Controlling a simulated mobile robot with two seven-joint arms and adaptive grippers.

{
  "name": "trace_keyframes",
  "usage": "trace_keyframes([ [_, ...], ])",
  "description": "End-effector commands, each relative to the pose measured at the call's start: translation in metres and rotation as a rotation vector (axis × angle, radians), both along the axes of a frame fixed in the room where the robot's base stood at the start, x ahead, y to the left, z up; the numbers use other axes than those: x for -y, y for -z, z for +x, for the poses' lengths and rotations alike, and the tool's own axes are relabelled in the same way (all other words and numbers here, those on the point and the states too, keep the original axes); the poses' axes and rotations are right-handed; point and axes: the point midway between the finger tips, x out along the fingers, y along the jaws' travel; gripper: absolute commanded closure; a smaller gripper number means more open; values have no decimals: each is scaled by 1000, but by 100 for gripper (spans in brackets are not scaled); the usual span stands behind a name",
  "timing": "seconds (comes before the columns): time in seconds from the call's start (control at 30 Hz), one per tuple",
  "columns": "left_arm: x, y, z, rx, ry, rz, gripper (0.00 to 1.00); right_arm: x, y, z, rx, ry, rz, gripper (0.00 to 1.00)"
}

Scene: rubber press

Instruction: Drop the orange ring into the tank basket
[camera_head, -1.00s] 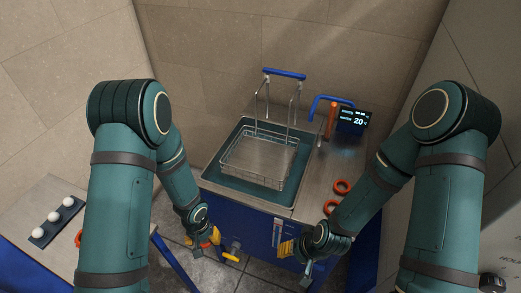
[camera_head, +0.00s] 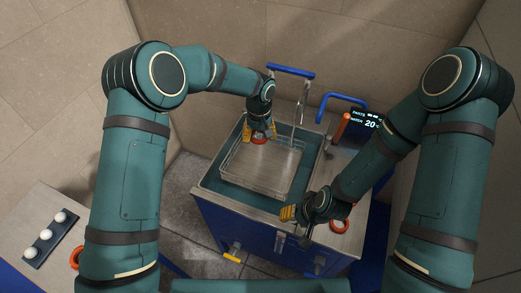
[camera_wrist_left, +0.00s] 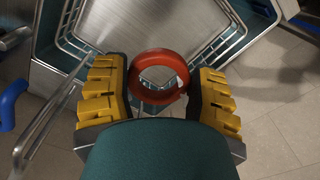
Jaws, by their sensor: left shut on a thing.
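The orange ring (camera_wrist_left: 136,72) sits between the yellow fingers of my left gripper in the left wrist view; it also shows in the head view (camera_head: 259,141). My left gripper (camera_head: 259,134) is shut on it and points down over the left back part of the tank basket. The wire basket (camera_head: 262,189) sits in the tank (camera_head: 213,182), its blue handle (camera_head: 290,70) standing up behind. The basket's wire walls show beneath the ring in the left wrist view. My right gripper (camera_head: 288,213) is at the tank's front right edge, its jaw gap unclear.
Another orange ring (camera_head: 339,226) lies on the steel top right of the tank, partly behind my right arm. A third ring (camera_head: 76,258) shows at the left table. That table holds a dark strip (camera_head: 34,254) with white knobs. A blue bent handle (camera_head: 342,98) and display (camera_head: 369,121) stand back right.

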Motion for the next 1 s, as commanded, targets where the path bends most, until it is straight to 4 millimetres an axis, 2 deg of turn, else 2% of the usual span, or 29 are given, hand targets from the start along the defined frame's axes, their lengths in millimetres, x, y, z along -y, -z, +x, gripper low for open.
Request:
trace_keyframes([
  [0.27, 0, 5, 0, 0, 1, 0, 65, 0, 3, -1, -2, -1, -1, 53],
  [0.7, 0, 50, 0, 0, 1, 0, 65, -1, 28, -1, -3, 1, -4, 53],
  [1.0, 0, 60, 0, 1, 1, -1, 65, -1, 32, 0, -3, 0, -6, 53],
])
